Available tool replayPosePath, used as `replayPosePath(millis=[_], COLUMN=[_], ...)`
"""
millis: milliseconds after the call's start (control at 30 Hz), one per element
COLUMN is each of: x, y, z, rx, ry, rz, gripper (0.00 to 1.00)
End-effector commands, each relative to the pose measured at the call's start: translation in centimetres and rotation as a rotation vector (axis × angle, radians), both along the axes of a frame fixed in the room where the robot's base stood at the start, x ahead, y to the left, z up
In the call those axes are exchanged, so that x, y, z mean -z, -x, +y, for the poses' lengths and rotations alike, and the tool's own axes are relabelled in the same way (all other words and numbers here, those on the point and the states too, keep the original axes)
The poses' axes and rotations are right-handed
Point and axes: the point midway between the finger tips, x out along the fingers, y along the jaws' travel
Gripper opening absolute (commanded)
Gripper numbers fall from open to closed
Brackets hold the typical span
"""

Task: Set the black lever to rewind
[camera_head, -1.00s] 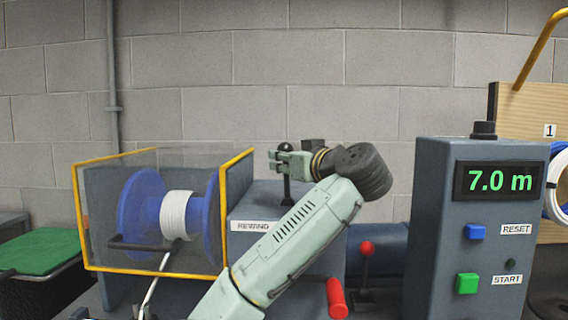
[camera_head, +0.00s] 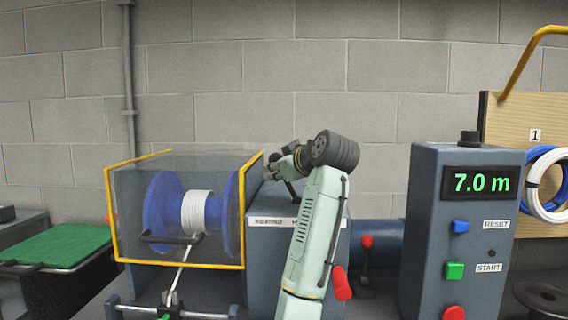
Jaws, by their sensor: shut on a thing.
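The black lever (camera_head: 291,188) stands on top of the grey drive housing (camera_head: 264,242), and its shaft leans with the top to the left. My gripper (camera_head: 273,171) is shut at the top of the lever, above the left part of the housing. The fingers cover the lever's knob. A white label reading REWIND (camera_head: 268,222) is on the housing front below the gripper. A second label starting with H (camera_head: 296,222) is beside it and is mostly hidden by my arm.
A clear guard with a yellow frame (camera_head: 180,265) encloses a blue reel of white cable (camera_head: 197,212) at left. A red-knobbed lever (camera_head: 366,242) stands right of my arm. The grey control box (camera_head: 425,225) reads 7.0 m. A green-topped bin (camera_head: 60,245) stands far left.

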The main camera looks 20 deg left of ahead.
Motion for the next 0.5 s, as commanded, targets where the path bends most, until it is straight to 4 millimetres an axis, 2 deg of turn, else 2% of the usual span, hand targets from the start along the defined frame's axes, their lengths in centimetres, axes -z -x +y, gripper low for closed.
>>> replayPosePath(millis=[500], x=[0.02], y=[0.27], z=[0.85], rx=[-0.002], ry=[0.061], rz=[-0.026], gripper=[0.00])
